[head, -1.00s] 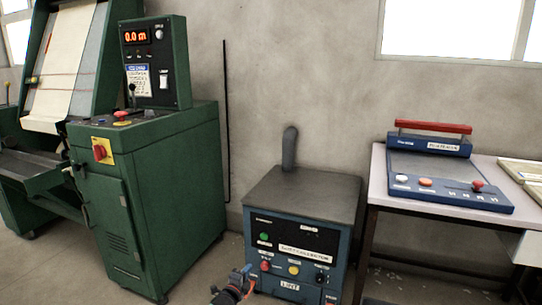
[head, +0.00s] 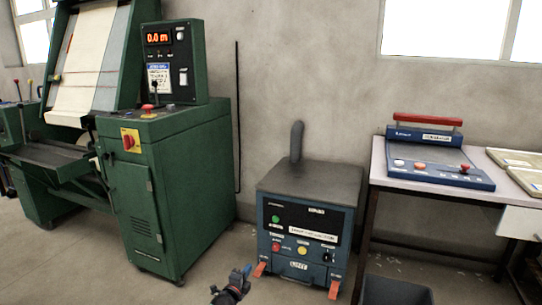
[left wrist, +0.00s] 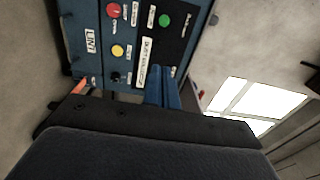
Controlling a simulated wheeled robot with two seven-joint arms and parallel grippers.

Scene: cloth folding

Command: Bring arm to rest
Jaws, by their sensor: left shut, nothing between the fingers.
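My left gripper (head: 243,274) shows at the bottom of the head view, low in front of the blue control box (head: 310,215). Its small blue fingers are shut and empty. In the left wrist view the blue fingers (left wrist: 162,88) lie together in front of the box panel (left wrist: 135,40), with its red, yellow and green buttons. No cloth is in the gripper. My right gripper is not in either view.
A green inspection machine (head: 180,185) with a cloth strip stands at the left. A table (head: 378,180) at the right carries a blue device (head: 435,165). A dark bin (head: 395,290) stands below it. Open floor (head: 90,270) lies at the lower left.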

